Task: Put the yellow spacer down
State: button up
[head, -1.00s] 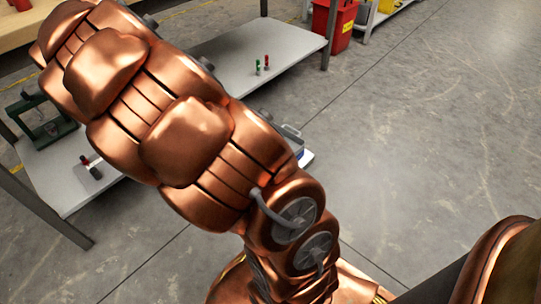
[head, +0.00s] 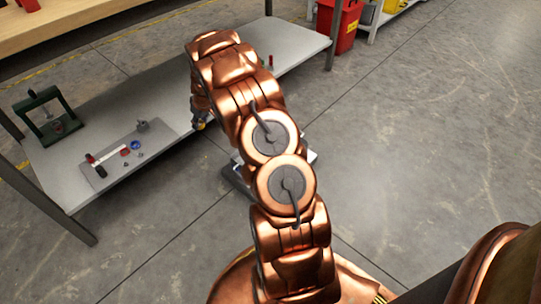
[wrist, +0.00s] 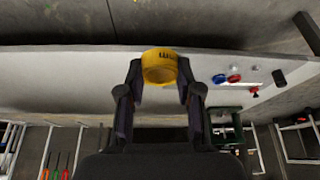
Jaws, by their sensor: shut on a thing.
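My gripper (wrist: 160,82) is shut on the yellow spacer (wrist: 159,66), a short yellow ring with dark lettering on its side. The two dark fingers press on it from left and right in the wrist view. Behind it in that view is the pale grey table top (wrist: 80,72); I cannot tell whether the spacer touches it. In the head view, my arm hides most of the gripper, with only a small yellow patch showing beside the arm, near the front edge of the grey table (head: 95,125).
A red bin (head: 343,28) stands on the floor at the back. The table top between the board and my arm looks mostly clear.

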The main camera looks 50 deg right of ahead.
jog(key=s+d+f+m, duration=0.1)
jog(key=s+d+f, duration=0.4)
jog(key=d+f, duration=0.4)
jog(key=s+d+f, duration=0.6)
jog(key=d+f, duration=0.3)
jog(key=shift+w+d+f+b, duration=0.15)
jog(key=shift+f+b, duration=0.35)
jog(key=shift+f, duration=1.85)
jog(key=shift+w+a+f+b, duration=0.1)
jog(key=shift+f+b, duration=0.4)
jog(key=shift+f, duration=1.8)
jog(key=shift+f, duration=0.2)
jog(key=o, duration=1.1)
